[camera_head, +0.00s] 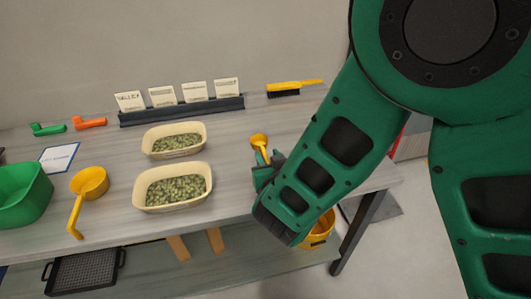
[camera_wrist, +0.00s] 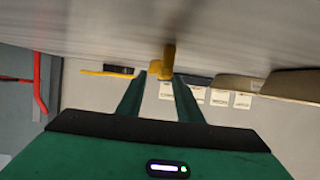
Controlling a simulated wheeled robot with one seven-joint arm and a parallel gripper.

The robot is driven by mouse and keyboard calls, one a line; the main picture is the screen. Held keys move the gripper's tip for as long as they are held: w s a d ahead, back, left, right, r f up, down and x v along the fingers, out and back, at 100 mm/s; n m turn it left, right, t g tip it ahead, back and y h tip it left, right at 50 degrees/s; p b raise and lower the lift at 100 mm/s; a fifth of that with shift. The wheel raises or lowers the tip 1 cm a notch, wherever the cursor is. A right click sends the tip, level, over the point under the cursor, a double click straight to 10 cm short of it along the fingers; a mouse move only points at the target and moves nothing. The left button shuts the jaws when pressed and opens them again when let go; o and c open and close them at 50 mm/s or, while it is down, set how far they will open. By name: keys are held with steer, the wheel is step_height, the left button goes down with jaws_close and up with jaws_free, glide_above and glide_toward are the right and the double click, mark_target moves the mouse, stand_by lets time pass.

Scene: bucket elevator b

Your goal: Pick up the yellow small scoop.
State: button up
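The small yellow scoop (camera_head: 259,141) lies near the right part of the table, its handle pointing toward my gripper (camera_head: 267,170). My gripper is low over the table at the handle end; the arm hides part of it. In the wrist view, the scoop (camera_wrist: 166,63) shows at and just beyond the tips of my gripper (camera_wrist: 162,80). The two fingers stand apart, with the yellow shape between their tips. Contact with the handle cannot be made out. A larger yellow scoop (camera_head: 89,181) lies at the left.
Two cream trays of green pellets (camera_head: 207,185) (camera_head: 205,128) stand left of my gripper. Behind are a dark card rack (camera_head: 181,112) and a yellow-handled brush (camera_head: 293,87). A green container (camera_head: 24,197) is far left; a yellow bucket (camera_head: 320,230) is below the table's right side.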

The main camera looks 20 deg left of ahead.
mark_target(265, 152)
steer(key=x, duration=0.4)
steer(key=shift+a, duration=0.1)
steer(key=shift+c, duration=0.4)
jaws_close()
steer(key=shift+r, duration=0.15)
